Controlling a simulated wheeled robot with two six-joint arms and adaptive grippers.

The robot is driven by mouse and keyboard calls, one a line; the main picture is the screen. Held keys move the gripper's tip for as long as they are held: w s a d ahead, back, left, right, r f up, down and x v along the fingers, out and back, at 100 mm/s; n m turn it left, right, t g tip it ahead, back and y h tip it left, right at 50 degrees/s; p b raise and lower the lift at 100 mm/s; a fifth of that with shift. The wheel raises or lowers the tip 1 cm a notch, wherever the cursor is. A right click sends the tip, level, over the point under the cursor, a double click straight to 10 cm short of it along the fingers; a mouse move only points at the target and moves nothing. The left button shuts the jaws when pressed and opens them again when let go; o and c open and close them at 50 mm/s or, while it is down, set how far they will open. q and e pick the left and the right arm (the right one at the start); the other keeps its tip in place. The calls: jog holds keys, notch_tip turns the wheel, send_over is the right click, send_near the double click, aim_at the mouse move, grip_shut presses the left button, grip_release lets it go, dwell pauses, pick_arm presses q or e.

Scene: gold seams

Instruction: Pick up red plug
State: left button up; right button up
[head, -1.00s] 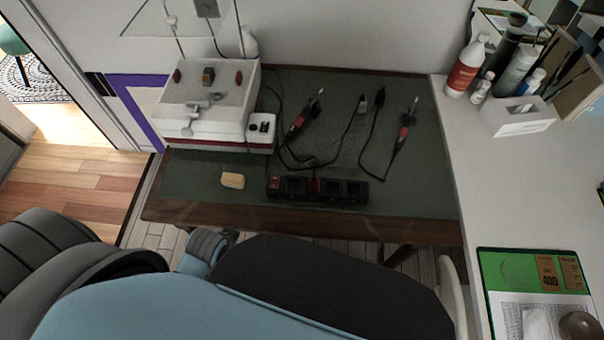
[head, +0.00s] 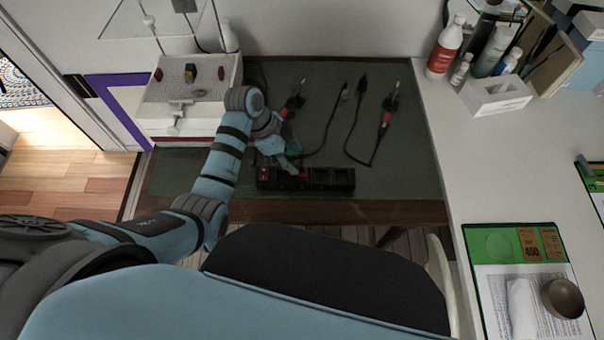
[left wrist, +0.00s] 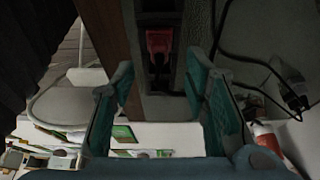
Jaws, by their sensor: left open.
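The red plug (head: 303,175) sits in the black power strip (head: 333,178) near the front of the green-topped desk. In the left wrist view the red plug (left wrist: 159,42) shows upper centre, ahead of my fingers and between their lines. My left gripper (head: 294,168) is open and empty, above the strip and just beside the plug; it also shows in the left wrist view (left wrist: 160,68). The gripper partly covers the middle of the strip in the head view. My right gripper is not in view.
Soldering irons (head: 386,118) and black cables (head: 352,145) lie behind the strip. A white machine (head: 200,92) stands back left. A chair (head: 330,275) is in front of the desk. A white side table (head: 440,150) with bottles (head: 446,48) stands right.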

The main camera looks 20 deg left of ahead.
aim_at(301, 169)
pick_arm(q)
jog(key=b+x, duration=0.1)
jog(key=x, duration=0.4)
jog(key=shift+d+f, duration=0.1)
jog(key=shift+f, duration=0.25)
jog(key=shift+s, duration=0.1)
grip_shut()
